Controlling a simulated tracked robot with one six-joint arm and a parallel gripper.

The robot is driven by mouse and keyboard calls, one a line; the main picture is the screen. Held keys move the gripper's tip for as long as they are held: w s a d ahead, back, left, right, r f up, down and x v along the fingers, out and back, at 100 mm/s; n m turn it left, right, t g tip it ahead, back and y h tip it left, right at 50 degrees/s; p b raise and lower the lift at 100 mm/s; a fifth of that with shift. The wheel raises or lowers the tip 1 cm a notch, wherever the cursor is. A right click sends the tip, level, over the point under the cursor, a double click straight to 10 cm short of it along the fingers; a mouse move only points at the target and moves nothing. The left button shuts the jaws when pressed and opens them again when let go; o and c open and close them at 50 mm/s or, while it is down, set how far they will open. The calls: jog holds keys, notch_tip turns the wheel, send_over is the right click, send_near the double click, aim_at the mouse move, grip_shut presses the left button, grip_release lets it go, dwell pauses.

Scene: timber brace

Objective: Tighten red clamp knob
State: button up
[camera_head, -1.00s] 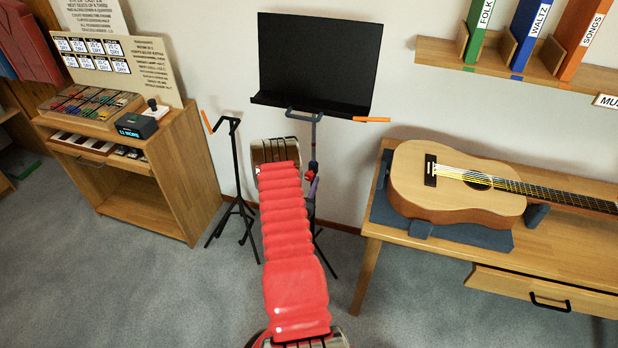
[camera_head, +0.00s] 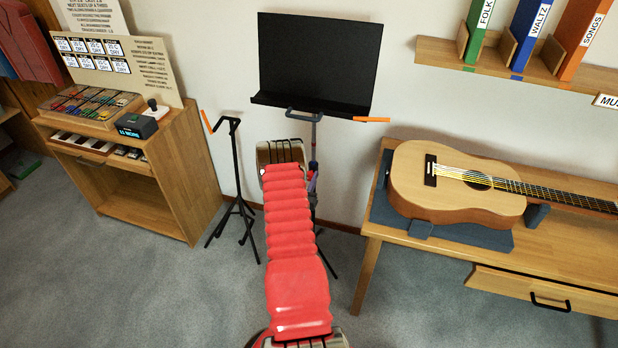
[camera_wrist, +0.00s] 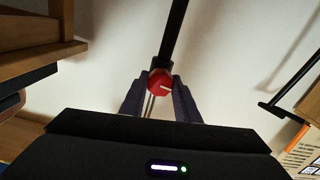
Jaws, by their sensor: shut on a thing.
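The red clamp knob (camera_wrist: 160,82) sits on the dark post of the music stand, near the centre of the wrist view. A pale line on its face points to the right. My gripper (camera_wrist: 159,92) is shut on the knob, with one dark finger on each side. In the head view the black music stand (camera_head: 315,64) stands upright against the wall, its tray holding no sheets. My red-sleeved arm hides much of the post and most of the gripper and knob there.
A guitar (camera_head: 455,185) lies on a wooden bench (camera_head: 560,262) at the right. A smaller black stand (camera_head: 236,170) is close on the left, beside a wooden cabinet (camera_head: 185,165). Grey floor (camera_head: 180,290) is clear in front.

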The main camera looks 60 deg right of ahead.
jog(key=shift+w, duration=0.1)
jog(key=shift+c, duration=1.4)
jog(key=shift+m, duration=0.3)
jog(key=m, duration=0.7)
jog(key=shift+a+f+m, duration=0.1)
jog(key=shift+m, duration=0.3)
jog(key=m, duration=0.4)
jog(key=shift+s+f, duration=0.1)
jog(key=shift+s, duration=0.1)
jog(key=shift+f+m, duration=0.1)
jog(key=shift+m, duration=1.9)
jog(key=shift+s, duration=0.1)
